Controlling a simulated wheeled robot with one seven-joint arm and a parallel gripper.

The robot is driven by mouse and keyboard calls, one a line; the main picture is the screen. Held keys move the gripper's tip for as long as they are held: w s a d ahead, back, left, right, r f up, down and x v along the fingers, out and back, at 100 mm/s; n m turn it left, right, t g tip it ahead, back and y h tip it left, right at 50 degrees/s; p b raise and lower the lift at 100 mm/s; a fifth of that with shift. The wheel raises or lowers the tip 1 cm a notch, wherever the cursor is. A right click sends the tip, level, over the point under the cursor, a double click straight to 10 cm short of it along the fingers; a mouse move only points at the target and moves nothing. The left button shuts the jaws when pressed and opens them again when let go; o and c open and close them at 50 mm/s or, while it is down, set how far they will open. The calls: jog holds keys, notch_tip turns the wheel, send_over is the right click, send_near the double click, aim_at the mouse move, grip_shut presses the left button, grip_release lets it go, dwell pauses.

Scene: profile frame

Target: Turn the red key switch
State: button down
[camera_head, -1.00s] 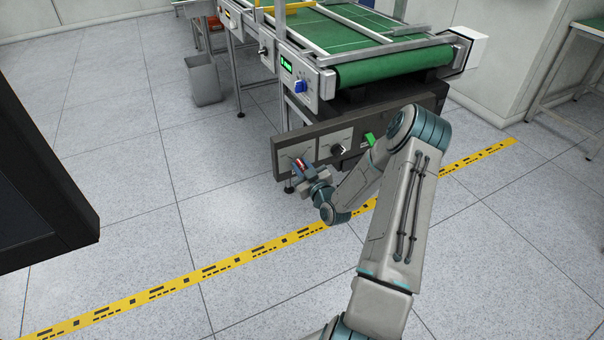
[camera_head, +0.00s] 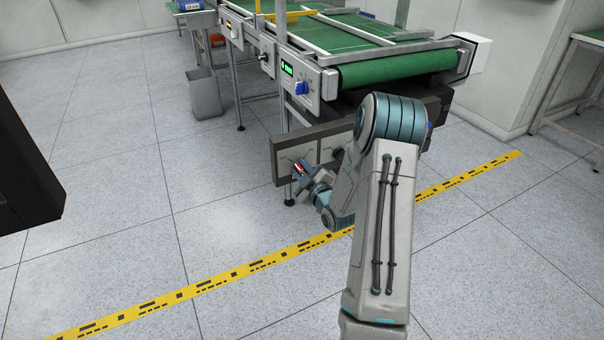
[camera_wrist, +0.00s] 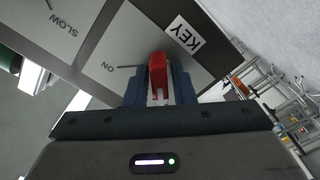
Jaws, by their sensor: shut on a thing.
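The red key switch (camera_wrist: 158,76) shows in the wrist view on a grey plate with a "KEY" label (camera_wrist: 185,38) and an "ON" mark. My gripper (camera_wrist: 160,90) has its blue fingers on both sides of the red key, shut on it. In the head view my gripper (camera_head: 302,170) is at the left end of the dark panel (camera_head: 285,150), with a bit of red between its fingers. The key's base is partly hidden by the fingers.
A conveyor with a green belt (camera_head: 395,68) stands above the panel, with a blue knob (camera_head: 301,88) on its side. A grey bin (camera_head: 205,95) stands at the left. A yellow floor strip (camera_head: 235,272) crosses the clear floor. "SLOW" is printed beside the key plate.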

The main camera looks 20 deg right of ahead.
dwell(0.3)
jog(key=c, duration=1.4)
grip_release()
jog(key=shift+c, duration=0.2)
jog(key=s+p, duration=0.1)
jog(key=s, duration=1.3)
jog(key=shift+d, duration=0.25)
jog(key=a+r+m+g+h+p, duration=0.1)
jog(key=a+r+m+g+p, duration=0.2)
jog(key=r+p, duration=0.55)
jog(key=a+r+m+g+h+p, duration=0.1)
jog(key=a+r+g+p, duration=0.35)
jog(key=r, duration=0.75)
jog(key=s+a+r+m+g+p, duration=0.2)
jog(key=s+a+r+p, duration=0.1)
jog(key=s+r, duration=0.3)
jog(key=s+a+r+m+g+y+p, duration=0.1)
jog(key=s+a+r+m+g+p, duration=0.1)
jog(key=s+r+p, duration=0.4)
jog(key=s+a+r+m+g+p, duration=0.1)
jog(key=s+a+r+g+p, duration=0.2)
jog(key=s+r, duration=0.4)
jog(key=s+a+p, duration=0.1)
jog(key=a, duration=0.1)
jog(key=shift+a+r+m+g, duration=0.35)
jog(key=shift+a+m, duration=0.05)
